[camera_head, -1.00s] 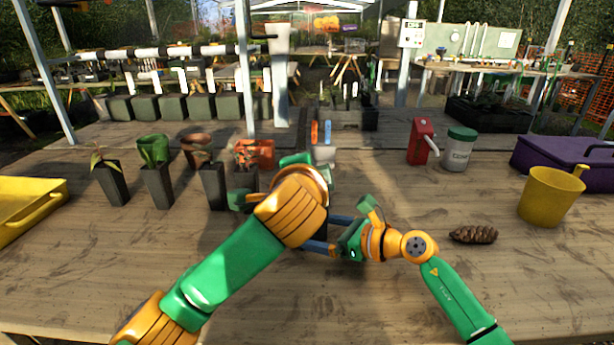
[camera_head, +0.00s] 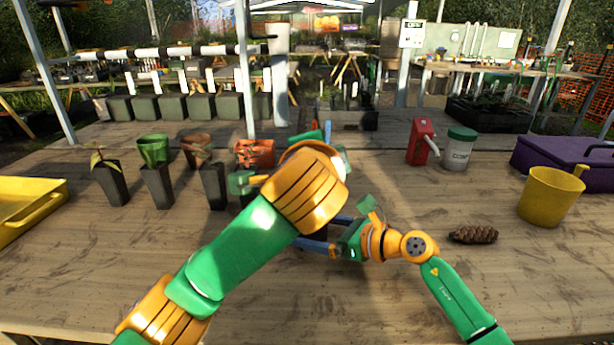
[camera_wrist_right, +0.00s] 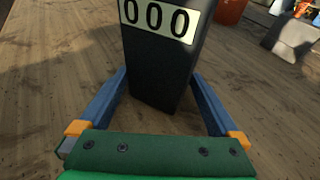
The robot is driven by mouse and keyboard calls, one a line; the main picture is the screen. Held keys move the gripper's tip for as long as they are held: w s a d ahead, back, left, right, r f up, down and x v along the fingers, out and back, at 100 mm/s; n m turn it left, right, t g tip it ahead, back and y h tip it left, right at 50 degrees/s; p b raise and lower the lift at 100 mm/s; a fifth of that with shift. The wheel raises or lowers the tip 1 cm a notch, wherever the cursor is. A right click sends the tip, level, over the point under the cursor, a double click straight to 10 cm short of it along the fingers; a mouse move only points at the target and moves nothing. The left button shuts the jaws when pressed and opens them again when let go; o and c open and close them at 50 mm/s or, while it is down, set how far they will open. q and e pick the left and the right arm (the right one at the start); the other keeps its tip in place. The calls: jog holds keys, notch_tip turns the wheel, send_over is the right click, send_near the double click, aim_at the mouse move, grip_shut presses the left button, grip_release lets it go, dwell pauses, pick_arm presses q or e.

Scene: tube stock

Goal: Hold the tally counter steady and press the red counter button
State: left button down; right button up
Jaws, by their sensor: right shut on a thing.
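The tally counter (camera_wrist_right: 160,62) is a dark upright block with a white display reading 000 in the right wrist view. Its top and the red button are outside that view. In the head view my left arm covers nearly all of the counter. My right gripper (camera_head: 324,234) is shut on the counter, with one blue finger on each side, as the right wrist view also shows (camera_wrist_right: 158,85). My left gripper (camera_head: 243,183) is mostly hidden behind its own orange wrist, above and around the counter's place.
Black pots (camera_head: 158,187) and a terracotta pot (camera_head: 262,152) stand left of centre. A yellow tray (camera_head: 30,208) is far left. The front table is clear.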

jog(key=o, duration=0.5)
jog(key=shift+r, duration=0.1)
